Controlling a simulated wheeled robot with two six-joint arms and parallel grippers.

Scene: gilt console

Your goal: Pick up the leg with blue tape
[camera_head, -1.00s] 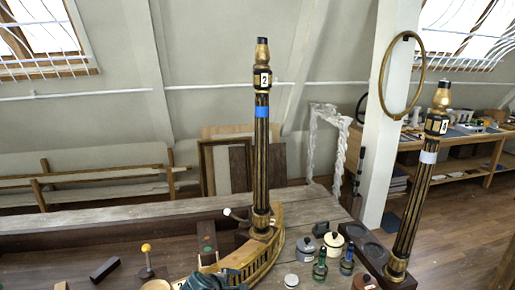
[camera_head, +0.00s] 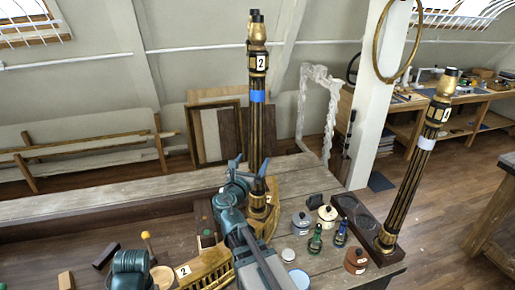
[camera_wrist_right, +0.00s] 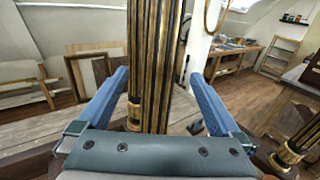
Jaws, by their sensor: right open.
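The leg with blue tape (camera_head: 258,97) is a dark fluted column with gold trim and a "2" label. It stands upright on the curved gilt console piece (camera_head: 212,262). It also shows close up in the wrist view (camera_wrist_right: 158,40). My right gripper (camera_head: 249,164) is open, around the lower shaft below the tape. In the wrist view its blue fingers (camera_wrist_right: 158,76) lie on either side of the shaft, with gaps visible. A second dark, gold-trimmed top shows just behind the leg's top. My left gripper's fingers are not visible.
A leg with white tape (camera_head: 426,143) stands tilted in a dark holder (camera_head: 349,212) at right. Lidded pots (camera_head: 326,216), small green (camera_head: 315,240) and blue bottles (camera_head: 341,234) and a brown pot (camera_head: 356,261) crowd the bench right of my right arm.

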